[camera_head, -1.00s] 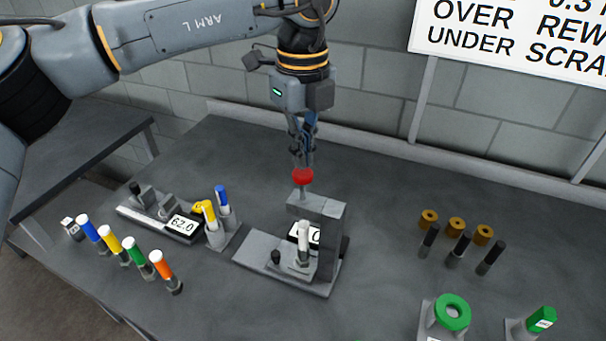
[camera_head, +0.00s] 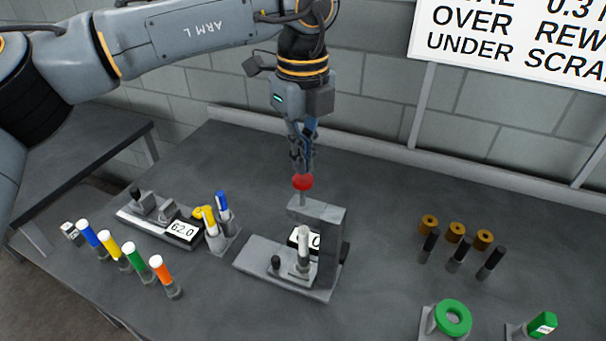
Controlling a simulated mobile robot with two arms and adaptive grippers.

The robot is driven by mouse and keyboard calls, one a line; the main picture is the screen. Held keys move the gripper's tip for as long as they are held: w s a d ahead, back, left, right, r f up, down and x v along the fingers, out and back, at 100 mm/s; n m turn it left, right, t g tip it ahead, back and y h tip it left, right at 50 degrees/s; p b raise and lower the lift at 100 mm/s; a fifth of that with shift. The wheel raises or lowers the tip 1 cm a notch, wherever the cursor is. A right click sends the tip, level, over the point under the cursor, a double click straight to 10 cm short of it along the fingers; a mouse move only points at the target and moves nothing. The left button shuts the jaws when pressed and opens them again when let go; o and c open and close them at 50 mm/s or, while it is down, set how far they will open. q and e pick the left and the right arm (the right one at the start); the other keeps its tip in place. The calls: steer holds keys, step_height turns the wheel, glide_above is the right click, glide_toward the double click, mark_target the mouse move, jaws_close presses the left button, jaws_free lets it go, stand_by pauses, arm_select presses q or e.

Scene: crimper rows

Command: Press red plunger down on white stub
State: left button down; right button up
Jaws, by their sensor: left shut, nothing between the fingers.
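The red plunger (camera_head: 303,182) is a round knob on a thin grey stem, standing on top of a grey press frame (camera_head: 330,212). The white stub (camera_head: 303,241) stands upright on the press base below the frame's overhang, partly in front of a display. My left gripper (camera_head: 302,166) is shut and empty, pointing down right above the red knob. Its tips look to be at the top of the knob; I cannot tell whether they press on it. The stem still shows between knob and frame. My right gripper is not in view.
Left of the press is a gauge reading 62.0 (camera_head: 183,231), with yellow and blue capped pieces beside it. Several coloured cylinders (camera_head: 109,244) stand further left. Brown rings (camera_head: 455,231) and black pins stand right, with a green ring (camera_head: 453,317) nearer. The table between is clear.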

mark_target(303, 178)
arm_select(q)
steer(key=shift+f, duration=0.25)
steer(key=shift+f+b, duration=2.25)
steer(key=shift+f, duration=0.05)
steer(key=shift+r, duration=0.1)
steer(key=shift+r+p, duration=2.65)
steer(key=shift+r, duration=1.85)
